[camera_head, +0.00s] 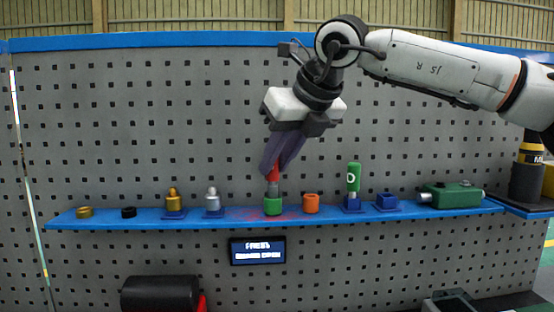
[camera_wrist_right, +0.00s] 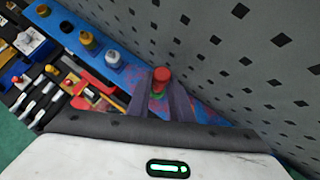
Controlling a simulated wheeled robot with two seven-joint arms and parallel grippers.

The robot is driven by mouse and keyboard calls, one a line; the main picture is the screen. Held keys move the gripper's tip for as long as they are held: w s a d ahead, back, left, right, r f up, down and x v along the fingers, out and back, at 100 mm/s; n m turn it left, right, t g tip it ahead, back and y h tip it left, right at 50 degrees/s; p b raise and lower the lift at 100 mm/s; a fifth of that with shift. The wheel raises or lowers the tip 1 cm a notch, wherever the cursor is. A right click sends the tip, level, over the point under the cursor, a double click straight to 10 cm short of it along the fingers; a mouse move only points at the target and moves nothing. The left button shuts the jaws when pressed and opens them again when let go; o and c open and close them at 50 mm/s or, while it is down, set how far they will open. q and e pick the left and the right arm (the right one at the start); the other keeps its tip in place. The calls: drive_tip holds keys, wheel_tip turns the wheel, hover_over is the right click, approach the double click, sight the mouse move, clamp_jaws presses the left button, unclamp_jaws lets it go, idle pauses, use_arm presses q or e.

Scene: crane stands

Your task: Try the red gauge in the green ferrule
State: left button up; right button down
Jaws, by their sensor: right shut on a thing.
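The green ferrule (camera_head: 273,206) stands on the blue shelf (camera_head: 230,220) in the head view. My right gripper (camera_head: 273,172) points down above it, shut on the red gauge (camera_head: 273,176). The gauge is upright, with its grey lower end at the ferrule's top opening. I cannot tell how deep it sits inside. In the right wrist view the gauge's red top (camera_wrist_right: 161,75) shows between the purple fingers, and a bit of green shows below it. My left gripper is in neither view.
An orange ferrule (camera_head: 311,203) stands just right of the green one. A green gauge (camera_head: 353,178) stands in a blue holder, with an empty-looking blue holder (camera_head: 387,201) beside it. Gold and silver pieces (camera_head: 213,199) stand left. A grey pegboard (camera_head: 150,120) rises behind the shelf.

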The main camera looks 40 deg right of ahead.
drive_tip(key=shift+f+b, duration=0.75)
drive_tip(key=shift+f, duration=0.15)
drive_tip(key=shift+r, duration=0.1)
idle(0.5)
wheel_tip(320, 180, up, 6)
drive_tip(key=p, duration=0.5)
drive_tip(key=shift+r+p, duration=0.25)
drive_tip(key=shift+p, duration=0.05)
idle(0.4)
